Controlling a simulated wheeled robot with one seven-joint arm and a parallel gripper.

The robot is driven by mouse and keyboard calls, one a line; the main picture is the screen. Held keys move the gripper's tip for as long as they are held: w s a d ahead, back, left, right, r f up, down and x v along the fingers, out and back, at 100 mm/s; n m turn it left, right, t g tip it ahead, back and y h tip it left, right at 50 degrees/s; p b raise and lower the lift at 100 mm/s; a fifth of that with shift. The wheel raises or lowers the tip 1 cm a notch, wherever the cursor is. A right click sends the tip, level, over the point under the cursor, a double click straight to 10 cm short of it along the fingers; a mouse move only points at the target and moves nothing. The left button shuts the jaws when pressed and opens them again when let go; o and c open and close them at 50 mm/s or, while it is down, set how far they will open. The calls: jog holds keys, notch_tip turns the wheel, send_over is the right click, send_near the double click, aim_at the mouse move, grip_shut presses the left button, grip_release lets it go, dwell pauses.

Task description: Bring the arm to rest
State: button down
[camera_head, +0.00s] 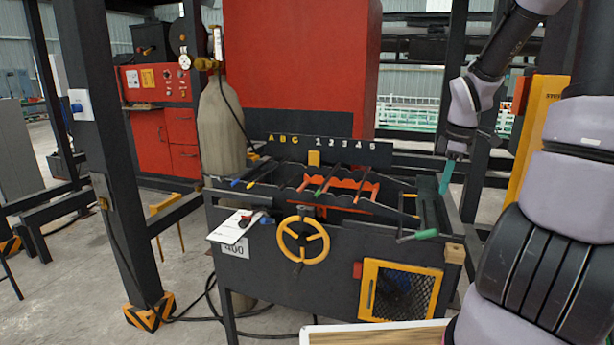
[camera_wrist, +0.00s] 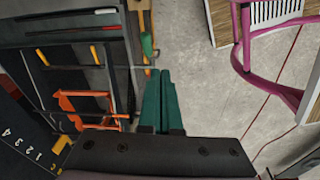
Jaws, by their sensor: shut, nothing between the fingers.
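My gripper (camera_head: 447,176) shows in the head view at the end of my arm, at the right end of the dark workbench (camera_head: 300,262). Its teal fingers point down and are close together. In the wrist view the green fingers of my gripper (camera_wrist: 158,100) lie side by side with nothing between them. They are near a green handle (camera_wrist: 147,44) at the bench edge, which also shows in the head view (camera_head: 418,235). I cannot tell whether they touch it. The bench carries an orange rack (camera_head: 340,186) and rods with coloured ends.
A yellow handwheel (camera_head: 303,240) and a yellow-framed mesh panel (camera_head: 398,291) are on the bench front. A grey gas cylinder (camera_head: 221,130) stands behind left. Dark posts (camera_head: 105,150) flank the bench. A magenta frame (camera_wrist: 262,75) is right in the wrist view, beyond bare floor.

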jog(key=s+a+r+m+t, duration=0.3)
jog(key=s+a+r+m, duration=0.3)
jog(key=s+r+m, duration=0.2)
jog(key=s+a+r+m+t+y, duration=0.1)
jog(key=s+a+r+m+t, duration=0.2)
jog(key=r, duration=0.9)
jog(key=s+a+m, duration=0.3)
jog(key=s+m, duration=0.2)
jog(key=shift+s+a+m, duration=0.25)
jog(key=shift+m, duration=0.15)
dwell(1.5)
